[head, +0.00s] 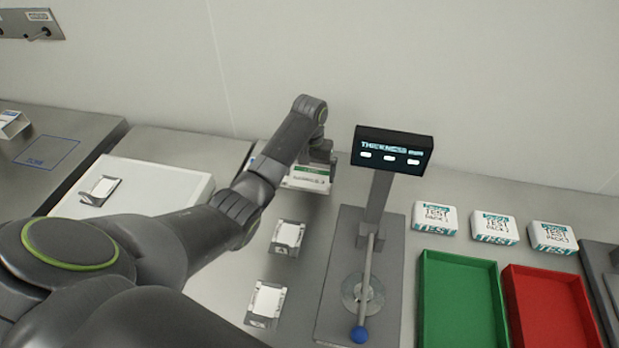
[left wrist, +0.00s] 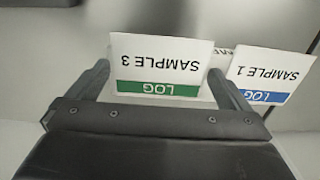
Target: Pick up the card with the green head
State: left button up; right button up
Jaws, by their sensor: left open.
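The card with the green head (left wrist: 158,68) reads "SAMPLE 3" and "LOG", upside down in the left wrist view. It also shows in the head view (head: 308,182), partly hidden behind my left arm and gripper. My left gripper (head: 321,160) is at this card. In the left wrist view my left gripper (left wrist: 159,78) is open, with one finger at each side of the card. I cannot tell whether the fingers touch it. A card with a blue head (left wrist: 268,78), "SAMPLE 1", stands just right of the right finger. My right gripper is not in view.
A post with a dark display (head: 393,150) stands right of the gripper. Small holders with white pads (head: 287,236) (head: 266,303) sit on the bench. A green tray (head: 461,258), a red tray (head: 545,270) and white test packs (head: 494,228) are at right.

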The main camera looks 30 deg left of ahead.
pick_arm(q)
jog(key=c, duration=0.6)
